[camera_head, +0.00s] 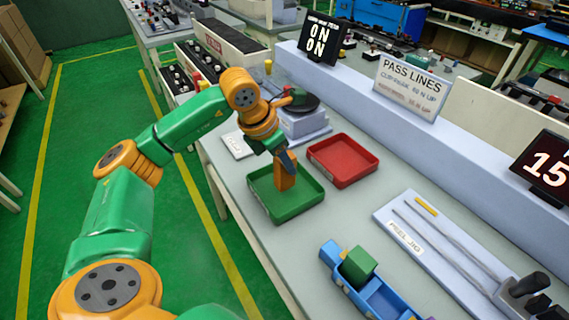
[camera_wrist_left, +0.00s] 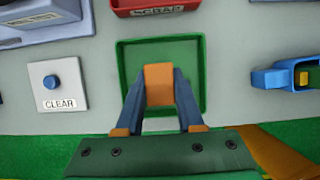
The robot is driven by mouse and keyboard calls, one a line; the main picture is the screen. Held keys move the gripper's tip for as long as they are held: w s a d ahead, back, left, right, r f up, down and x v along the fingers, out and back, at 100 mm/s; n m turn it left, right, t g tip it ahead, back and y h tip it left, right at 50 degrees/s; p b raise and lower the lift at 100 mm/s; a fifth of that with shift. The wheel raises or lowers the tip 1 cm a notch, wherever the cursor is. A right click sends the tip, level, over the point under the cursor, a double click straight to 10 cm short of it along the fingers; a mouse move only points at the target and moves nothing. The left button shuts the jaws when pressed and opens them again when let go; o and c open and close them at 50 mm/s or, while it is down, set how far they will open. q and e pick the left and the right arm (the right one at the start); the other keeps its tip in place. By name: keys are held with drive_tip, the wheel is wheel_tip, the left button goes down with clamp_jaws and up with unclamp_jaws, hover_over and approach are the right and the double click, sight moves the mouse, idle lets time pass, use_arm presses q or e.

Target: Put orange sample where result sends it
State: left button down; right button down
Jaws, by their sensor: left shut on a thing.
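The orange sample (camera_head: 285,180) is an upright block at the green tray (camera_head: 305,212); it also shows in the left wrist view (camera_wrist_left: 159,84). My left gripper (camera_head: 284,163) is shut on it from above, within the tray's outline. I cannot tell whether the block touches the tray floor. The red tray (camera_head: 343,170) lies just behind to the right and is empty; its label reads SCRAP (camera_wrist_left: 158,11). A display (camera_head: 323,38) reads "0 N" on two lines. A sign (camera_head: 411,86) reads PASS LINES, its smaller text hard to read. My right gripper is not in view.
A test device (camera_head: 303,122) stands behind the trays. A white CLEAR plate with a blue button (camera_wrist_left: 52,81) is left of the green tray. A blue holder with a green block (camera_head: 358,265) and a peel jig (camera_head: 406,241) lie to the right. A display (camera_head: 548,167) shows 15.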

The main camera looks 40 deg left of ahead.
use_arm(q)
drive_tip(key=shift+s+f, duration=0.1)
drive_tip(key=shift+f, duration=0.95)
drive_tip(key=c, duration=0.5)
unclamp_jaws()
drive_tip(key=shift+r, duration=0.3)
drive_tip(key=v, duration=1.1)
drive_tip(key=shift+s+a+r, duration=0.1)
drive_tip(key=shift+s+r, duration=0.15)
drive_tip(key=shift+r, duration=0.1)
